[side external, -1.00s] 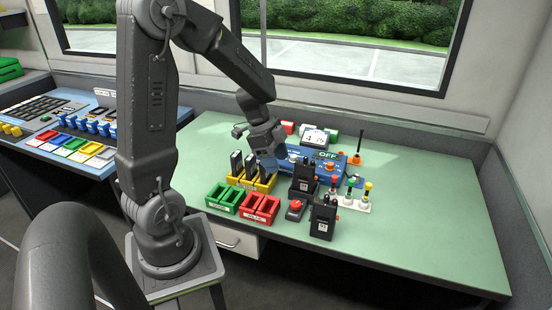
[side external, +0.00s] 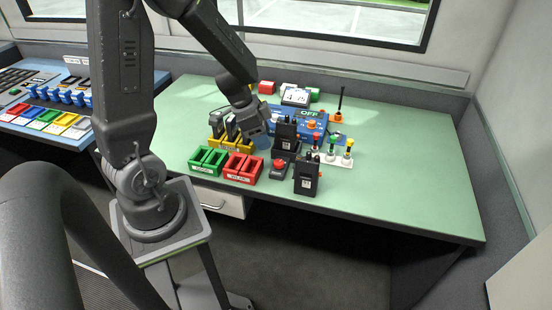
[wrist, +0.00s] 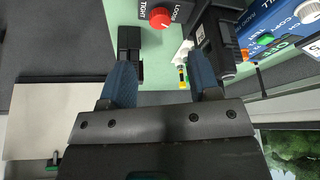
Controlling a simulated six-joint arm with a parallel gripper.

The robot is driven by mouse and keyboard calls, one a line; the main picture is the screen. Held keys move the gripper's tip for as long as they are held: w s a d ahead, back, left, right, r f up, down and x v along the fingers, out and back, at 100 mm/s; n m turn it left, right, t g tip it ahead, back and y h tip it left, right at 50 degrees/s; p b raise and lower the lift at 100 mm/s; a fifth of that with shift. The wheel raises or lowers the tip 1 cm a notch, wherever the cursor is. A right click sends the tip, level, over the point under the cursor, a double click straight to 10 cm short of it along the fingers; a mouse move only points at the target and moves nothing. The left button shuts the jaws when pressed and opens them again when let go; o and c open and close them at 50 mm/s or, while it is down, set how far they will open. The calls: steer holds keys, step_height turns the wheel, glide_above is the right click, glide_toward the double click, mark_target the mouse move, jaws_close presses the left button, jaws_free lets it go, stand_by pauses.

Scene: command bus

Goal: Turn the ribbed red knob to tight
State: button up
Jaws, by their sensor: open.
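The ribbed red knob (side external: 278,164) sits on a small dark base on the green table, right of the red bin. In the wrist view the red knob (wrist: 160,17) shows at the top, with the words TIGHT at its left and LOOSE at its right. Which way it points is too small to tell. My gripper (side external: 262,143) is to the upper left of the knob in the side view, above the table and apart from the knob. In the wrist view my gripper (wrist: 164,75) is open, its blue fingers wide apart with nothing held.
A black radio (side external: 306,178) stands right of the knob, and another radio (side external: 285,138) stands behind it. A red bin (side external: 243,167), green bin (side external: 208,160) and yellow rack (side external: 216,143) are at the left. A blue console (side external: 310,127) is behind. The table (side external: 410,180) is clear at the right.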

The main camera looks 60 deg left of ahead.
mark_target(278, 162)
steer(key=x, duration=0.9)
steer(key=shift+f, duration=0.3)
steer(key=c, duration=0.9)
steer(key=m, duration=0.2)
steer(key=m+g+h, duration=0.1)
steer(key=m, duration=0.1)
steer(key=shift+w+a+m+h, duration=0.1)
steer(key=shift+w+m+h, duration=0.05)
steer(key=shift+m+h, duration=0.2)
steer(key=o, duration=0.9)
